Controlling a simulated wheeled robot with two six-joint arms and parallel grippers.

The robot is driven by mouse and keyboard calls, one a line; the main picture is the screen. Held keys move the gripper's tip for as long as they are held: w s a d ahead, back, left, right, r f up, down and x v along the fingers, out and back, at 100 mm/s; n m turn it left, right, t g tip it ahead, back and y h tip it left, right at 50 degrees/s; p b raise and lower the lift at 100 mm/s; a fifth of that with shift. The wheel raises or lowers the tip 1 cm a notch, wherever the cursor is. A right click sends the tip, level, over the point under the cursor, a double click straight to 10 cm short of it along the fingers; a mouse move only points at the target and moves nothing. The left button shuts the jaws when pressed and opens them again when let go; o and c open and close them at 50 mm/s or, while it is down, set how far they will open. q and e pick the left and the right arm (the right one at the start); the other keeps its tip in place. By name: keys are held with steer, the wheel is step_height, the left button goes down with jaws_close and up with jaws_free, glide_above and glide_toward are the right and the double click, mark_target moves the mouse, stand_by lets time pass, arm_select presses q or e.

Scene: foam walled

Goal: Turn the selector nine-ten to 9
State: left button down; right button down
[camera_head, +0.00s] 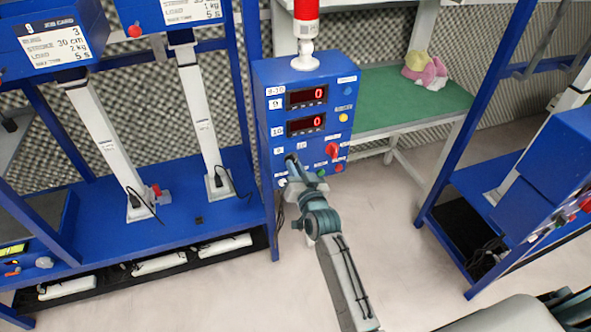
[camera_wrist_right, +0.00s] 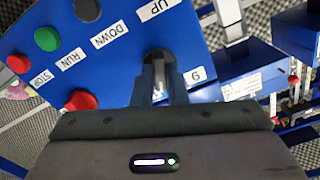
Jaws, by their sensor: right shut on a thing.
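The selector nine-ten (camera_wrist_right: 158,56) is a dark round knob on the blue control box (camera_head: 262,75). In the right wrist view the label 9 (camera_wrist_right: 195,75) is just to its right. My right gripper (camera_wrist_right: 160,85) is shut on the knob, one finger on each side. In the head view the right gripper (camera_head: 292,163) reaches the lower left of the panel and covers the selector, below the labels 9 (camera_head: 278,150) and 10 (camera_head: 302,147). Which label the knob points to I cannot tell. My left gripper is not in view.
A red selector (camera_head: 332,151) and several push buttons, including a red one (camera_wrist_right: 80,101) and a green one (camera_wrist_right: 47,39), are close to the gripper. Two displays (camera_head: 306,95) read 0. Blue racks flank the box. A green table (camera_head: 400,100) stands behind right.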

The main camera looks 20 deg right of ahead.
steer(key=shift+n+b, duration=1.2)
steer(key=shift+n, duration=3.9)
steer(key=shift+d, duration=0.1)
steer(key=c, duration=1.4)
jaws_free()
steer(key=shift+c, duration=0.2)
